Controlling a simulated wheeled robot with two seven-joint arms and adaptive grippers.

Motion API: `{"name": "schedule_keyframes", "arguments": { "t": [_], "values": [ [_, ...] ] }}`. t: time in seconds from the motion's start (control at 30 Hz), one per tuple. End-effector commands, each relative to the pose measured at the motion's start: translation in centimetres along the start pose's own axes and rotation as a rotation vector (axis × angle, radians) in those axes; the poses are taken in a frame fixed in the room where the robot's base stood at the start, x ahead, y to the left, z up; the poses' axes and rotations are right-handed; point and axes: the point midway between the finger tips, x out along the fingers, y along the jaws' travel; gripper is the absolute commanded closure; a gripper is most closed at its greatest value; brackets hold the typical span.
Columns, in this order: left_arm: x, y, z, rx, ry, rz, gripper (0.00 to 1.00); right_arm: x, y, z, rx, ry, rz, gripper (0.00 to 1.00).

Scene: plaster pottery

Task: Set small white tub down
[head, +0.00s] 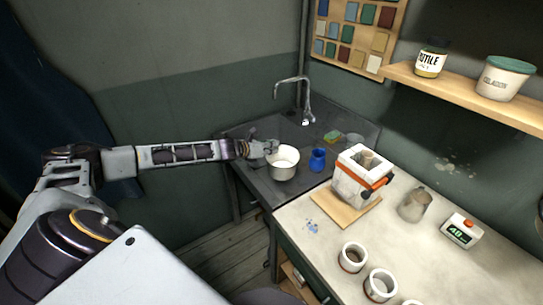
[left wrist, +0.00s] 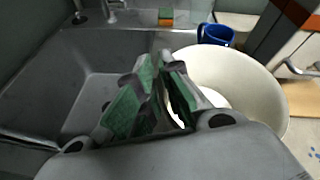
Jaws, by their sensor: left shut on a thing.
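The small white tub (head: 284,170) is upright at the dark sink counter, left of the blue mug. In the left wrist view the tub (left wrist: 245,85) fills the right side, with its open top facing up. My left gripper (head: 266,149) reaches in from the left and is shut on the tub's near-left rim. Its green-padded fingers (left wrist: 165,75) show against that rim in the left wrist view. I cannot tell whether the tub's base touches the counter. My right gripper is not in view.
A blue mug (head: 317,160) stands close to the tub's right. The sink basin (left wrist: 105,90) lies left of the tub, with a tap (head: 296,95) behind. A green and orange sponge (left wrist: 166,16) is at the back. A white and orange plaster mold (head: 352,190) stands on a board to the right.

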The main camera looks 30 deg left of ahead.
Motion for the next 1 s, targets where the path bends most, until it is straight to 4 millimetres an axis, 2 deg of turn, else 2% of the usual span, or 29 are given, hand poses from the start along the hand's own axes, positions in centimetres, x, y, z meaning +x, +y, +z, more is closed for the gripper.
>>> {"name": "schedule_keyframes", "arguments": {
  "t": [0.27,0.7,1.0],
  "values": [
    [0.1,0.0,-0.1,-0.001,-0.001,-0.001,1.0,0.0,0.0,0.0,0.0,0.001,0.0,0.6],
    [1.3,0.9,-3.1,-0.002,0.0,0.0,1.0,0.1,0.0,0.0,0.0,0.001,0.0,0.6],
    [1.6,1.1,-3.7,-0.001,-0.001,0.0,1.0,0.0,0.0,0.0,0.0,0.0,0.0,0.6]
  ]
}}
